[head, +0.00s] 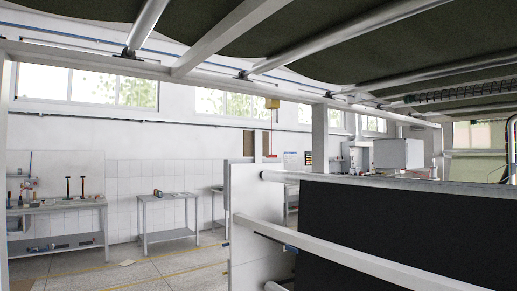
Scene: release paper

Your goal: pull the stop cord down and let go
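A dark coiled line (455,93) runs along the overhead frame at the upper right. My gripper is not in view.
Pale overhead beams (225,38) carry dark green sheet (400,45). A white end panel (257,225), a pale rail (330,255) and a large black surface (410,228) fill the lower right. Workbenches (167,216) stand at left. Floor (150,270) is mostly open.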

